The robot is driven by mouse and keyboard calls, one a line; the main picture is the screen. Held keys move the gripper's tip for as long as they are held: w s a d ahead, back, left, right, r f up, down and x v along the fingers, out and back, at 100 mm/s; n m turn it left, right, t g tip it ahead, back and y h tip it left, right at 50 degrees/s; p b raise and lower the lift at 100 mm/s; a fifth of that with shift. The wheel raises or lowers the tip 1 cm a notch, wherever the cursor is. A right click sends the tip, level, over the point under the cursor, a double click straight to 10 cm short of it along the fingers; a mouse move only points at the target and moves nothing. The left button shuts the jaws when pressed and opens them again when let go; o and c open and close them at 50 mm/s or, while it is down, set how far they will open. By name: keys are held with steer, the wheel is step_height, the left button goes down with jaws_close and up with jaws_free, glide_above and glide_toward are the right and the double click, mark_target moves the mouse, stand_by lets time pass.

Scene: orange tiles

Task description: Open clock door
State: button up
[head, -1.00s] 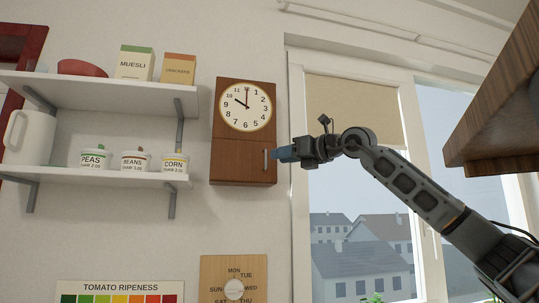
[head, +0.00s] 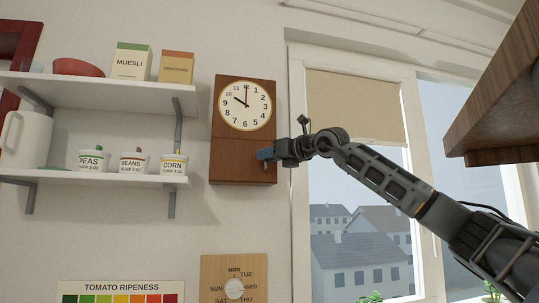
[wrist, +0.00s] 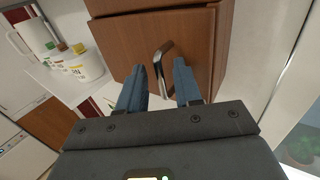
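The wooden wall clock (head: 226,152) hangs to the right of the shelves, with a round white dial (head: 245,105) above a lower door. In the wrist view the clock door (wrist: 125,45) looks closed and carries a curved metal handle (wrist: 163,62) near its right side. My gripper (head: 264,154) is at the door's right part in the head view and hides most of the handle there. In the wrist view my gripper (wrist: 160,78) has its two blue fingers apart, one on each side of the handle. I cannot tell whether either finger touches it.
Two white shelves (head: 95,180) at left hold a jug, jars and boxes. A window (head: 355,215) is behind my arm on the right. A wooden cabinet (head: 500,95) juts in at upper right. A weekday dial board (head: 215,270) hangs below the clock.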

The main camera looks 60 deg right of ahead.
steer(key=shift+c, duration=0.5)
jaws_close()
steer(key=shift+r, duration=0.15)
stand_by(0.7)
